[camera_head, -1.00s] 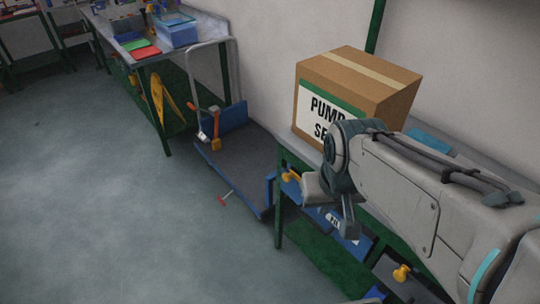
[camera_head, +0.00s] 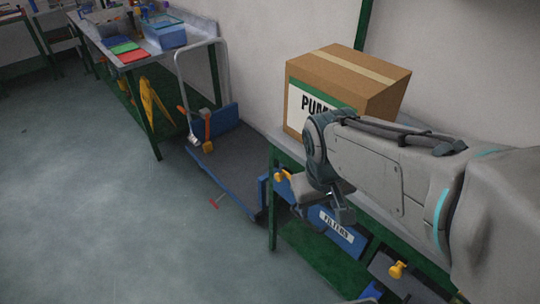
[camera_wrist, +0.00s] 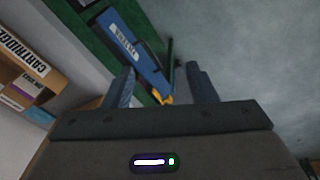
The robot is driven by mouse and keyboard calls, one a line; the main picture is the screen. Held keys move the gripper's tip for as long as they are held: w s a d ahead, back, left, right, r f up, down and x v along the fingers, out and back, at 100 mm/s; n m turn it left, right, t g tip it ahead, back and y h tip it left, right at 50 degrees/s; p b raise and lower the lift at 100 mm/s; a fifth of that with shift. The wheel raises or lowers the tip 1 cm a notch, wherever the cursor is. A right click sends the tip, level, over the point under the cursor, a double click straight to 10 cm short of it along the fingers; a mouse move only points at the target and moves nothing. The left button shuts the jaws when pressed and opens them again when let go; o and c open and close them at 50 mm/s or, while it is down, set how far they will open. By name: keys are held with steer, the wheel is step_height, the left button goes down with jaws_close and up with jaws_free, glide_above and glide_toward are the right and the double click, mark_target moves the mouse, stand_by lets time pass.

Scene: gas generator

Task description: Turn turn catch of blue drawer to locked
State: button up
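The blue drawer (camera_head: 352,240) with a FILTERS label sits under the green-framed bench, partly hidden by my gripper. It also shows in the wrist view (camera_wrist: 145,62). A yellow turn catch (camera_head: 282,175) is by the drawer's left end in the head view. A bit of yellow (camera_wrist: 167,99), likely this catch, shows between my fingers in the wrist view, just above the gripper body. My gripper (camera_head: 338,208) is in front of the drawer. In the wrist view its two fingers (camera_wrist: 161,82) stand apart, with nothing clearly held. Contact with the catch cannot be told.
A cardboard box (camera_head: 345,90) marked PUMP stands on the bench. A second yellow catch (camera_head: 397,269) is on a grey drawer at lower right. A blue trolley (camera_head: 225,165) stands left of the bench. The floor (camera_head: 90,210) in front is mostly clear.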

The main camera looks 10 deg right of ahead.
steer(key=w+f+n+g+h+b, duration=0.35)
steer(key=w+f+n+b, duration=0.2)
steer(key=f, duration=0.25)
steer(key=n+t+h+b, duration=1)
steer(key=n+t+h, duration=0.15)
steer(key=n, duration=0.65)
glide_toward(277, 178)
steer(key=shift+m+y, duration=0.25)
steer(key=shift+y, duration=0.25)
steer(key=x, duration=0.5)
steer(key=r+b+x, duration=0.1)
steer(key=x, duration=0.2)
steer(key=shift+s+d, duration=0.1)
steer(key=shift+d, duration=0.1)
steer(key=shift+c, duration=0.3)
steer(key=shift+f, duration=0.1)
jaws_close()
